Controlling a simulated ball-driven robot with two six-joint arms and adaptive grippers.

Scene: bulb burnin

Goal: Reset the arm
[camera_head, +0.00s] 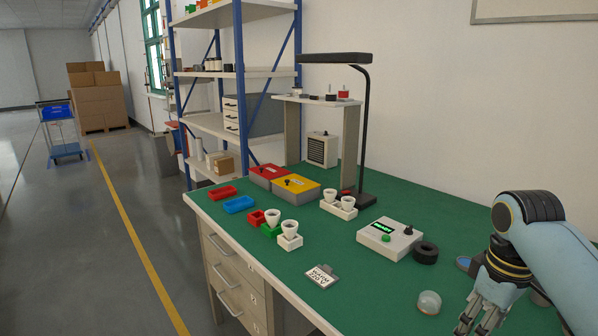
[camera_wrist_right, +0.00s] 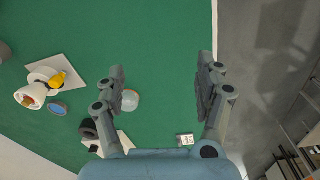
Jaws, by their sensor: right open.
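My right gripper (camera_head: 478,318) comes in at the lower right of the head view, above the green bench top near its front edge. In the right wrist view my right gripper (camera_wrist_right: 163,85) is open, with nothing between its fingers. A clear dome-shaped item (camera_head: 429,302) stands on the bench left of the gripper; it also shows beside the left finger in the wrist view (camera_wrist_right: 131,101). My left gripper is in neither view.
A white device with a green display (camera_head: 390,238) and a black ring (camera_head: 425,252) stand mid-bench. White cups in holders (camera_head: 289,235), red and blue trays (camera_head: 239,204), a label card (camera_head: 320,275) and a black lamp (camera_head: 367,130) are farther left. The green bench top (camera_head: 370,290) is clear in front.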

